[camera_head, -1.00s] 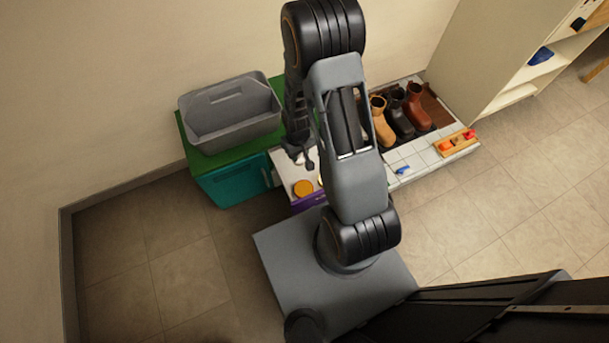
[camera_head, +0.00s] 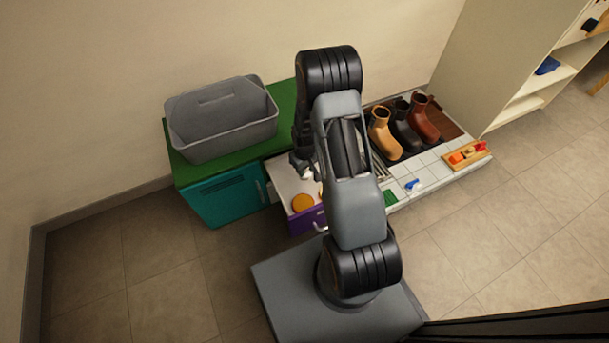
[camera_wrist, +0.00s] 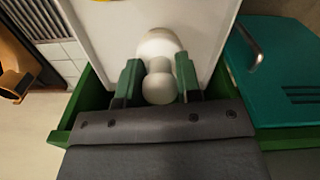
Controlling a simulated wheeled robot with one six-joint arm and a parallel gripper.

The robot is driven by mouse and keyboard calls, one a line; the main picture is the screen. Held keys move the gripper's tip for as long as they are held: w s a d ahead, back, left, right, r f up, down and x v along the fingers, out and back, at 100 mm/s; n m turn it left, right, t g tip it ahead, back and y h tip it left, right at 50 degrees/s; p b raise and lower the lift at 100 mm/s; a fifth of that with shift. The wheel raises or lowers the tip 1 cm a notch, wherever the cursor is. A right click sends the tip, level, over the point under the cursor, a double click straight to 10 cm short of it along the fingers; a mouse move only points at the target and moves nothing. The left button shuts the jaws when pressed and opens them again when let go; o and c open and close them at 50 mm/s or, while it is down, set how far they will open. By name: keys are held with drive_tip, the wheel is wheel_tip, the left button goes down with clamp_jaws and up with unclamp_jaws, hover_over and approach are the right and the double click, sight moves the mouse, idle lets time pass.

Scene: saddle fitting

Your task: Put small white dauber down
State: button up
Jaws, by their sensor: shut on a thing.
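The small white dauber (camera_wrist: 158,88) has a rounded knob and a wider pale end. In the wrist view it sits between the two fingers of my gripper (camera_wrist: 160,84), which are shut on its knob. Its wider end points toward the white inside of an open drawer (camera_wrist: 105,18). In the head view my gripper (camera_head: 304,170) is over the back part of this drawer, whose front (camera_head: 304,222) is purple. I cannot tell whether the dauber touches the drawer floor.
An orange round thing (camera_head: 303,203) lies in the drawer near its front. A grey bin (camera_head: 222,140) stands on a green-topped teal cabinet (camera_head: 225,203) at left. Boots (camera_head: 382,133), a blue-and-white item (camera_head: 413,185) and a wooden tray (camera_head: 468,156) are at right.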

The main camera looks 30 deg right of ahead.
drive_tip(key=w+f, duration=0.1)
drive_tip(key=w+d+f+b, duration=0.1)
drive_tip(key=f, duration=0.1)
drive_tip(key=w+f+b, duration=0.1)
drive_tip(key=f, duration=0.1)
drive_tip(key=shift+w+d+f, duration=0.1)
drive_tip(key=shift+w+d, duration=0.15)
drive_tip(key=shift+d, duration=0.05)
drive_tip(key=shift+w+f+b, duration=0.15)
drive_tip(key=shift+f+b, duration=0.85)
drive_tip(key=shift+f, duration=0.6)
drive_tip(key=shift+f, duration=0.25)
drive_tip(key=o, duration=0.8)
drive_tip(key=shift+r, duration=0.1)
drive_tip(key=shift+o, duration=0.2)
